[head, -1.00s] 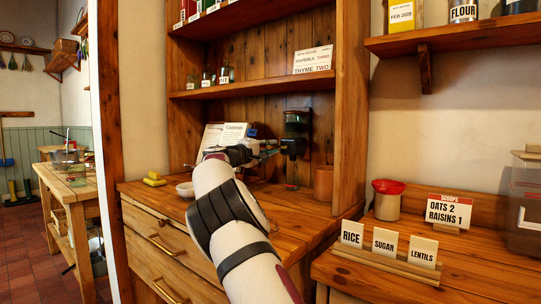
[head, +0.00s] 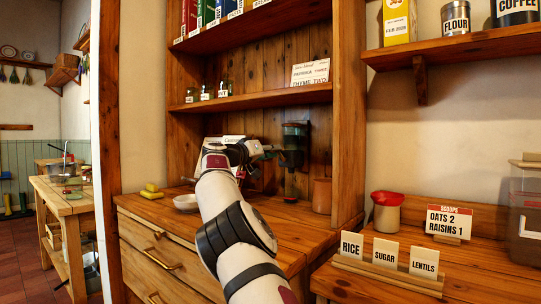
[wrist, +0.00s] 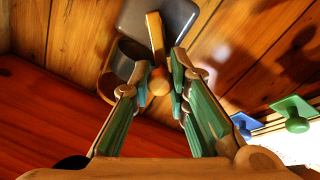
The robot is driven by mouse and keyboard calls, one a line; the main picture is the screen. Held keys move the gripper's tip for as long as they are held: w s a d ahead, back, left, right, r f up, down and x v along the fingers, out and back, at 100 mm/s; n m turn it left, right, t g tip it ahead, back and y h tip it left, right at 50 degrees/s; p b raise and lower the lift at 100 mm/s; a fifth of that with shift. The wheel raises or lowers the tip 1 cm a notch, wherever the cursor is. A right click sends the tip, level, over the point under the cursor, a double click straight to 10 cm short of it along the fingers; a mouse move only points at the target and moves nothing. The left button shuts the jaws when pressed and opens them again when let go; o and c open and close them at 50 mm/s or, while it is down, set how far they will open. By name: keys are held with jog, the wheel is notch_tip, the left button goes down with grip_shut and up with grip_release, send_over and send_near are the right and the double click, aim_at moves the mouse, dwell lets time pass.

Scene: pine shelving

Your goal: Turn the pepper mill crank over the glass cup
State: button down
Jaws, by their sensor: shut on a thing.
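The pepper mill (head: 295,135) is a dark hopper fixed to the back boards of the pine shelf bay. Its grey body (wrist: 178,14) shows at the top of the wrist view. A wooden crank arm (wrist: 154,32) with a round wooden knob (wrist: 159,83) runs down from it. My gripper (head: 272,151) is beside the mill, to its left. In the wrist view, my gripper (wrist: 157,76) has its green-padded fingers shut on the crank knob. The glass cup (head: 291,186) is faint beneath the mill, above a small red patch; its contents cannot be made out.
A brown canister (head: 322,195) stands right of the cup. A white bowl (head: 186,202) and a yellow block (head: 151,191) are at left on the counter. A recipe card stands behind my gripper. A shelf (head: 260,101) with jars is above.

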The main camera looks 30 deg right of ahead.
jog(key=shift+s+d+m, duration=0.1)
jog(key=shift+s+m, duration=0.15)
jog(key=shift+m, duration=0.55)
jog(key=c, duration=1.5)
grip_release()
jog(key=shift+r, duration=0.1)
jog(key=v, duration=1.2)
